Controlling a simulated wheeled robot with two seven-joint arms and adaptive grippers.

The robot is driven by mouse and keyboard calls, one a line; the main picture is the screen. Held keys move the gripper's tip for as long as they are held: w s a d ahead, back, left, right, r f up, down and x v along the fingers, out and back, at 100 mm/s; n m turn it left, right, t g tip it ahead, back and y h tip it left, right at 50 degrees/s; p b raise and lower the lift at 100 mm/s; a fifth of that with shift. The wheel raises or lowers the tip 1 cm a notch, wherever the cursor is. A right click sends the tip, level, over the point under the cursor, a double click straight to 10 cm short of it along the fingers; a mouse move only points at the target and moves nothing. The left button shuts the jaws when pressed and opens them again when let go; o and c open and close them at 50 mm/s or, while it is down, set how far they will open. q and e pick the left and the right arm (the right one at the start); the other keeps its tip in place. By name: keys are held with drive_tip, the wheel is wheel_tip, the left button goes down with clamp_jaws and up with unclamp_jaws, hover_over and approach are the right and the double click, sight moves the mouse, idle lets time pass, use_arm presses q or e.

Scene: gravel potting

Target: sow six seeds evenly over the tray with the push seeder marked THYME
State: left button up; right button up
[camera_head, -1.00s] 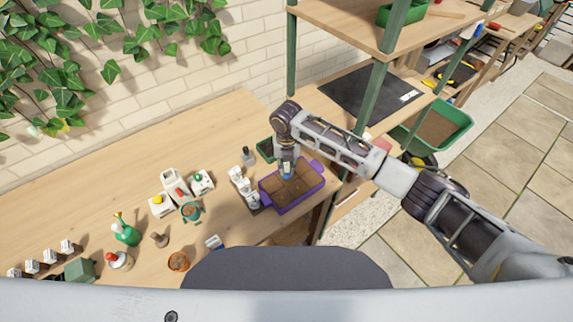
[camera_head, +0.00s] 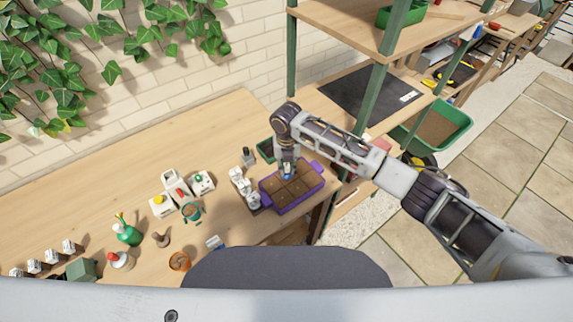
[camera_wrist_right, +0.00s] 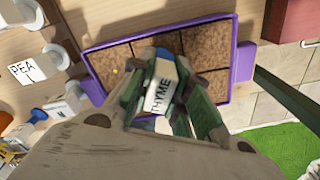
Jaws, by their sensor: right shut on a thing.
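My right gripper (camera_head: 287,171) is shut on the push seeder (camera_wrist_right: 163,88), which has a white label reading THYME in the right wrist view. It holds the seeder over the purple tray (camera_head: 304,202), near its back-left part. The tray's purple rim (camera_wrist_right: 150,30) shows in the right wrist view around several cells of brown soil. A small yellow speck lies on the soil of the left cell there. My left gripper is not in view.
Other white-labelled seeders (camera_head: 240,181) stand close left of the tray; one label (camera_wrist_right: 24,71) reads PEA. A green container (camera_head: 265,149) is behind it. A green shelf post (camera_head: 371,98) rises to the right. Bottles and pots stand further left.

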drive_tip(key=shift+r+p, duration=1.25)
drive_tip(key=shift+r, duration=0.15)
drive_tip(key=shift+w+d+f, duration=0.1)
drive_tip(key=shift+w+d, duration=0.1)
drive_tip(key=shift+d, duration=0.4)
drive_tip(key=shift+m, duration=0.4)
drive_tip(key=d, duration=0.4)
drive_tip(key=d+p, duration=0.1)
drive_tip(key=d, duration=0.4)
drive_tip(key=shift+w+d+f, duration=0.2)
drive_tip(key=shift+d, duration=0.05)
drive_tip(key=shift+s+d+r, duration=0.1)
drive_tip(key=shift+s+d, duration=0.05)
drive_tip(key=shift+d, duration=0.2)
drive_tip(key=shift+s+d+r, duration=0.15)
drive_tip(key=shift+s+r, duration=0.1)
drive_tip(key=shift+s, duration=0.1)
drive_tip(key=shift+s+a+r+n, duration=0.2)
drive_tip(key=shift+s+a, duration=0.15)
drive_tip(key=shift+a, duration=0.3)
drive_tip(key=shift+s+a+r+n, duration=0.2)
drive_tip(key=shift+s+a, duration=0.1)
drive_tip(key=shift+a, duration=0.3)
